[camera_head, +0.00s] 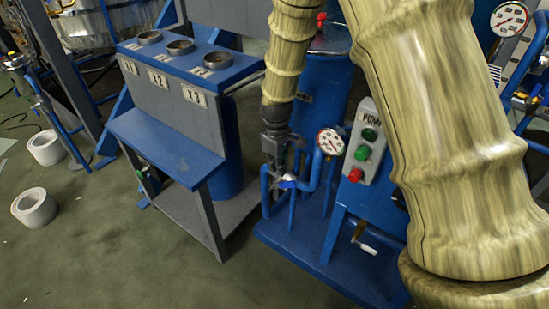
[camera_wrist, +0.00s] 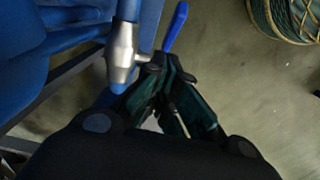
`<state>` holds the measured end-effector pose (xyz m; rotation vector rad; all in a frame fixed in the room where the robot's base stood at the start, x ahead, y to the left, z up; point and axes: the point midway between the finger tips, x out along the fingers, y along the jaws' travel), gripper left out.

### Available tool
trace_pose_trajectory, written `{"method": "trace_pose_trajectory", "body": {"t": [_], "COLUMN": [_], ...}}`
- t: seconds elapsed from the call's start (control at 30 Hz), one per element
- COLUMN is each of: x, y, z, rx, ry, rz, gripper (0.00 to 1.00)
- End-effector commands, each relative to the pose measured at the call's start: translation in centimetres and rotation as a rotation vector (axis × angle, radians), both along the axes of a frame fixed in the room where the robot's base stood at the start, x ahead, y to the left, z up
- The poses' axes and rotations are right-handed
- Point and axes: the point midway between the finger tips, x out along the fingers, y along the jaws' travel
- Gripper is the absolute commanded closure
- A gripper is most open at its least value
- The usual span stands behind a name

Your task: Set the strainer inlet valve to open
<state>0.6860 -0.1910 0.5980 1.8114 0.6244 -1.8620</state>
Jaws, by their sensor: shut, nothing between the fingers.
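A small valve with a silver body (camera_wrist: 121,52) sits on a blue pipe in the wrist view. Its blue lever handle (camera_wrist: 176,27) points up and slightly right there, beside the fingertips. No label on it can be read, so I cannot confirm that it is the strainer inlet valve. My gripper (camera_wrist: 167,66) is shut with nothing in it, its tips close to the lever's lower end; I cannot tell whether they touch. In the head view my gripper (camera_head: 280,160) points down at the blue piping, and the lever (camera_head: 288,184) shows just below it.
A pump control box (camera_head: 367,142) with green and red buttons and a pressure gauge (camera_head: 330,141) stand right of my gripper. A blue stand (camera_head: 165,140) with round cups is at left. White rings (camera_head: 34,207) lie on the floor. A coiled hose (camera_wrist: 285,18) shows in the wrist view.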

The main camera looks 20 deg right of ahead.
Motion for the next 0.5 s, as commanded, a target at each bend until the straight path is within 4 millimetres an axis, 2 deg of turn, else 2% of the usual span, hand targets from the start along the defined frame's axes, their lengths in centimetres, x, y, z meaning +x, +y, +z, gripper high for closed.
{"method": "trace_pose_trajectory", "body": {"t": [0.2,0.5], "x": [-0.94,-1.09], "y": [-0.73,-0.88], "z": [-1.35,-1.49], "rx": [0.000,0.001], "ry": [0.000,-0.001], "rz": [-0.001,-0.001], "gripper": [1.00,1.00]}}
